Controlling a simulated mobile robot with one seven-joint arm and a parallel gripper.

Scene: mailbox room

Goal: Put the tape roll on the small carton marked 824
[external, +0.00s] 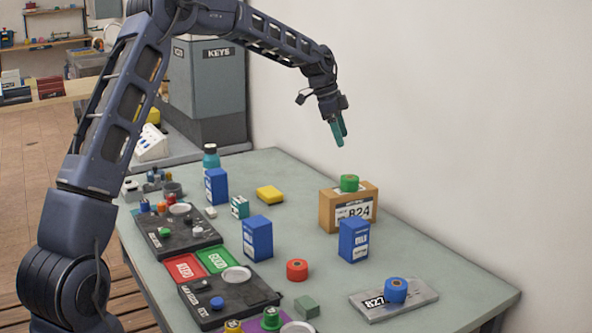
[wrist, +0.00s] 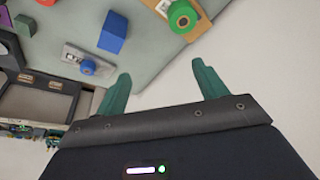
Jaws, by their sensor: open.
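The small carton marked 824 (external: 330,213) is brown with a white label and stands near the wall on the right of the table. A green tape roll (external: 349,183) with an orange core lies flat on top of it. In the wrist view the green roll (wrist: 181,15) and part of the carton (wrist: 203,22) show at the top edge. My gripper (external: 338,132) is above and a little behind the carton, clear of the roll. In the wrist view its two fingers (wrist: 158,72) are spread with nothing between them.
A red roll (external: 297,270) lies on the table. A blue roll (external: 396,290) sits on the grey plate marked 827 (external: 425,297). Blue boxes (external: 354,240) (external: 257,238) stand near the carton. Black trays (external: 235,300) line the left side. The wall is close behind the carton.

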